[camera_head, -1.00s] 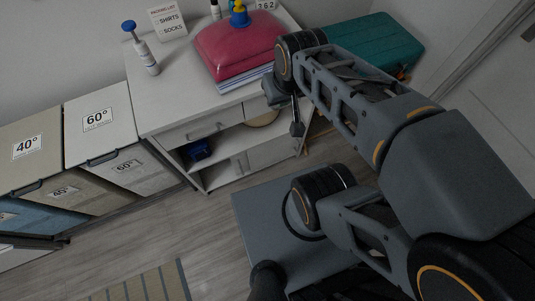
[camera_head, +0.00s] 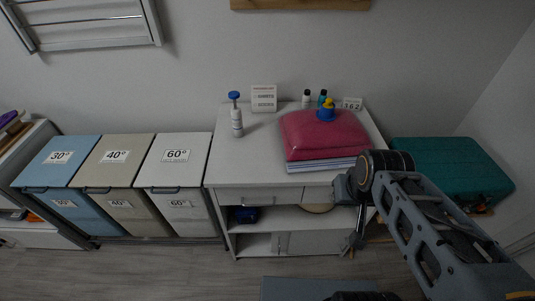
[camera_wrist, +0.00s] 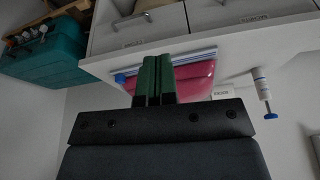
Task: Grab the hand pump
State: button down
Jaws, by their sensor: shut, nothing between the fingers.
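The hand pump (camera_head: 237,118) is a slim white cylinder with a blue knob on top. It stands upright on the left part of the white cabinet top (camera_head: 246,173). In the wrist view, which is upside down, the hand pump (camera_wrist: 262,88) shows at the right with its blue knob low in the picture. My gripper (camera_head: 354,238) hangs in front of the cabinet's right side, well right of the pump and apart from it. In the wrist view my gripper (camera_wrist: 158,76) has its green fingers together with nothing between them.
A sign (camera_head: 264,98) stands behind the pump. Hampers (camera_head: 173,160) stand left; a teal case (camera_head: 452,166) is right. Room around the pump's front is free.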

aim_at(236, 115)
jog(key=u, duration=0.45)
jog(key=k, duration=0.6)
jog(key=u, duration=1.3)
jog(key=i, duration=1.35)
jog(key=u, duration=0.25)
